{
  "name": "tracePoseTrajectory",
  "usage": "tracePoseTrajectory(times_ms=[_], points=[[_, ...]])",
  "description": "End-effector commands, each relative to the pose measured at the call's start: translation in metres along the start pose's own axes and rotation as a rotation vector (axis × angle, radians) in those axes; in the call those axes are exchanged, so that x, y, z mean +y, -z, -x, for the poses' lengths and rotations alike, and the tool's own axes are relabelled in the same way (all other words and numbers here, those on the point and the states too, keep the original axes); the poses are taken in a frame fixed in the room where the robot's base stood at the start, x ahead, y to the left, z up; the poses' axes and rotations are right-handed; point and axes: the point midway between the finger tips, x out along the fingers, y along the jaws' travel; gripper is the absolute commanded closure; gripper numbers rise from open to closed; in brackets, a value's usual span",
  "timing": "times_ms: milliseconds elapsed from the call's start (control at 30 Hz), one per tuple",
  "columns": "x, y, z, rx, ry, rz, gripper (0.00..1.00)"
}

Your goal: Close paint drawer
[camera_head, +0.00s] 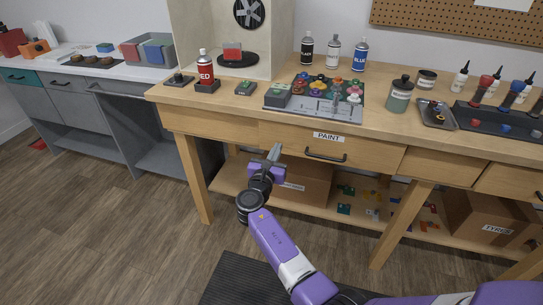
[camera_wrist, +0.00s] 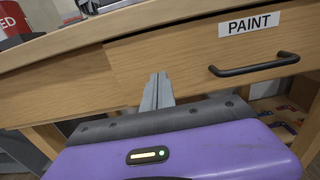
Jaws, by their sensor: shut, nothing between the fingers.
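The paint drawer (camera_head: 285,138) is the wooden drawer with the PAINT label in the front of the workbench. Its black bar handle (camera_head: 325,156) sits below the label. In the wrist view, the drawer front (camera_wrist: 185,65) fills the upper middle, with the handle (camera_wrist: 255,67) to the right. The front looks flush or nearly flush with the bench; I cannot tell whether a small gap remains. My gripper (camera_head: 275,152) is shut and empty, in front of the drawer's lower left part, left of the handle. In the wrist view, its fingertips (camera_wrist: 158,80) point at the drawer front; contact is unclear.
Below, a shelf carries a cardboard box (camera_head: 305,180), loose coloured parts and a TYRES box (camera_head: 490,220). A bench leg (camera_head: 400,228) stands to the right. The wood floor (camera_head: 120,220) at left is clear.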

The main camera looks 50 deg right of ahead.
Motion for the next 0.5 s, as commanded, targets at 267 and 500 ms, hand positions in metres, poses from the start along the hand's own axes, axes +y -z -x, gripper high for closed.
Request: tracePoseTrajectory(times_ms=[267,500], points=[[0.002,0.000,0.048,0.000,-0.006,0.003,1.00],[0.002,0.000,0.087,-0.001,-0.005,0.004,1.00]])
